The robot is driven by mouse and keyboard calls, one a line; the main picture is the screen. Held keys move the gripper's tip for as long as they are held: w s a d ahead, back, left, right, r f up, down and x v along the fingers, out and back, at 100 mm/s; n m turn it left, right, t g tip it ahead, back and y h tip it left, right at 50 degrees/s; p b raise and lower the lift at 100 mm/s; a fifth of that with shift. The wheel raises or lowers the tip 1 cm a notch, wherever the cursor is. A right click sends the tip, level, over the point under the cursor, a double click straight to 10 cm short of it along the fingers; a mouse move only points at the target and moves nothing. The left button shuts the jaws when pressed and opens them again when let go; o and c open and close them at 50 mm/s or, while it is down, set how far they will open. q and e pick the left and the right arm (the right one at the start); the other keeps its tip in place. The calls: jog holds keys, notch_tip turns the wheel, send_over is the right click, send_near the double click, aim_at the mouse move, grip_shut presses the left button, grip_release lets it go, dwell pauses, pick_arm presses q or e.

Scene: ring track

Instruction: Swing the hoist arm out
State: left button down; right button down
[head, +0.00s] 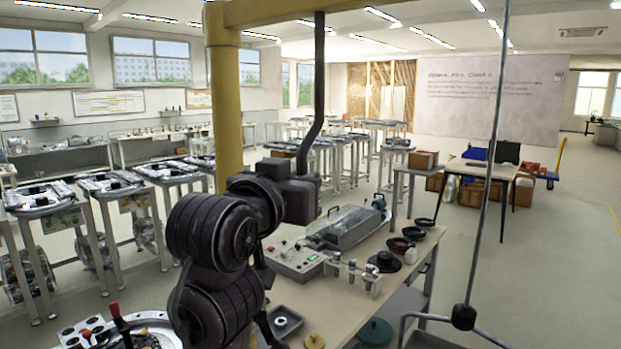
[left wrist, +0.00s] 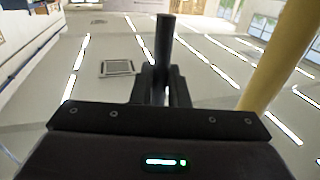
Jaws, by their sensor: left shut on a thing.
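The hoist has a thick yellow post (head: 226,100) left of the middle in the head view, with a yellow beam (head: 265,10) running right from its top. A dark bar (head: 318,75) hangs from the beam and bends near its lower end. My left gripper (head: 306,172) is shut on the lower end of this bar, just right of the post. In the left wrist view the bar (left wrist: 165,40) stands between my dark fingers (left wrist: 163,85), with the post (left wrist: 285,55) on the right. The beam's far end is out of view. My right gripper is not in view.
A thin grey rod (head: 490,150) with a black ball (head: 463,316) and splayed legs hangs at the right; its top is cut off. Below my arm, a workbench (head: 345,290) carries a clear-lidded machine (head: 345,226) and small parts. Open floor (head: 560,270) lies right.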

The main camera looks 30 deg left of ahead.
pick_arm(q)
jog(key=shift+s+a+r, duration=0.1)
jog(key=shift+r, duration=0.1)
dwell(0.3)
